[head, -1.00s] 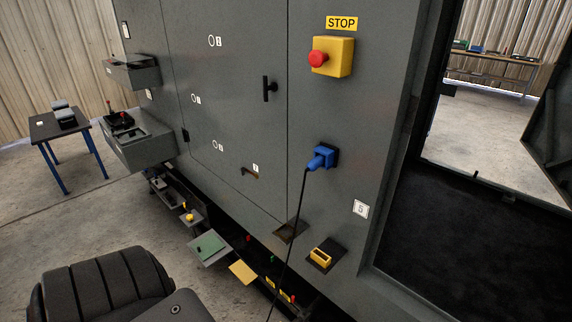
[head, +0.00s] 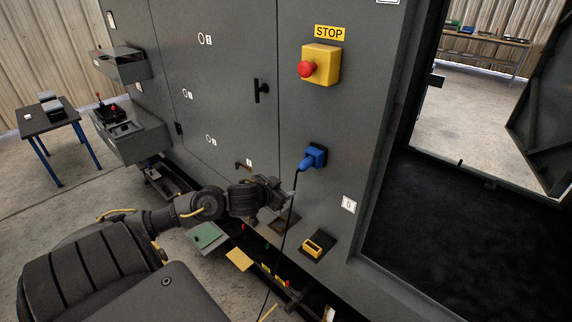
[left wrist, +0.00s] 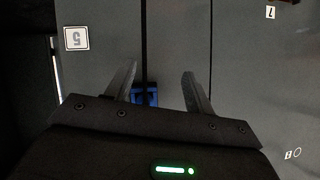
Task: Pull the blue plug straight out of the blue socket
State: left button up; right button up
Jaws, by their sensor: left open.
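The blue plug (head: 307,162) sits in the blue socket (head: 320,152) on the grey cabinet front, with a black cable hanging down from it. My left gripper (head: 284,190) is open and empty, below and to the left of the plug, apart from it. In the left wrist view the two fingers (left wrist: 160,84) are spread wide. A blue part (left wrist: 150,92) shows near the left finger, partly hidden by the gripper body; I cannot tell plug from socket there. My right gripper is not in view.
A yellow box with a red stop button (head: 320,65) is above the socket. A black door handle (head: 260,90) is to the left. A yellow-framed fitting (head: 318,245) is below. An open doorway (head: 450,230) is at the right.

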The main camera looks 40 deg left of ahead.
pick_arm(q)
jog(key=t, duration=0.1)
send_near(302, 165)
jog(key=shift+m, duration=0.4)
jog(key=x, duration=1.1)
jog(key=shift+w+p, duration=0.1)
jog(key=shift+p, duration=0.2)
jog(key=c, duration=1.1)
jog(key=shift+s+p, duration=0.35)
jog(key=shift+s, duration=2.65)
